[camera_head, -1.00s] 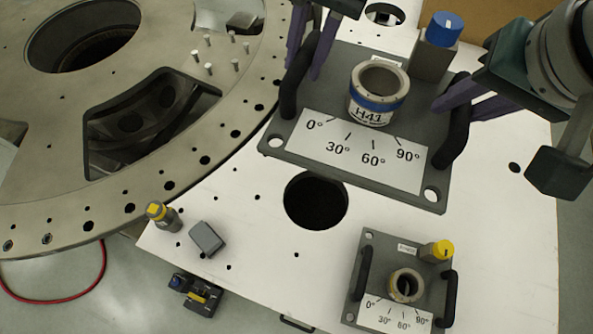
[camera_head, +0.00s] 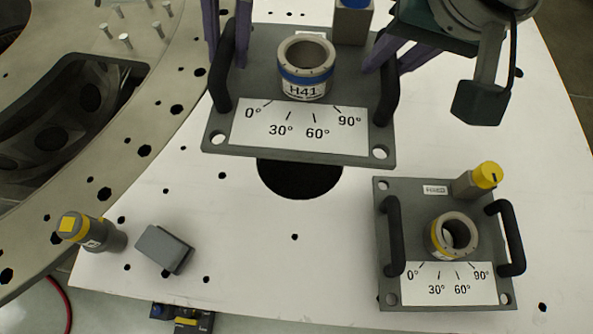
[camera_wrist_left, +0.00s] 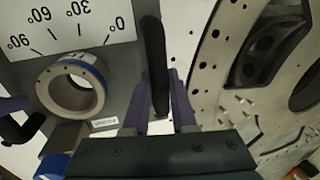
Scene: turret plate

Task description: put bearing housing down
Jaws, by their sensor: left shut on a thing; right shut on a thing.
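The bearing housing, a grey plate (camera_head: 222,136) with a blue-banded ring marked H41 (camera_head: 305,68), a blue-topped post and a white angle scale, is at the upper middle of the head view. Its front edge covers part of a round table hole (camera_head: 298,180). My left gripper (camera_head: 214,45) is shut on its left black handle (camera_head: 243,45); the left wrist view shows the purple fingers (camera_wrist_left: 167,115) at that handle (camera_wrist_left: 154,55). My right gripper (camera_head: 378,62) is shut on the right handle (camera_head: 390,95). I cannot tell whether the plate touches the table.
A smaller plate (camera_head: 390,300) with a yellow-banded ring and yellow-topped post stands at the right on the white table (camera_head: 250,270). A yellow-topped cylinder (camera_head: 92,232) and a grey block (camera_head: 163,249) lie at the front left. The large turret ring (camera_head: 125,160) borders the table's left.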

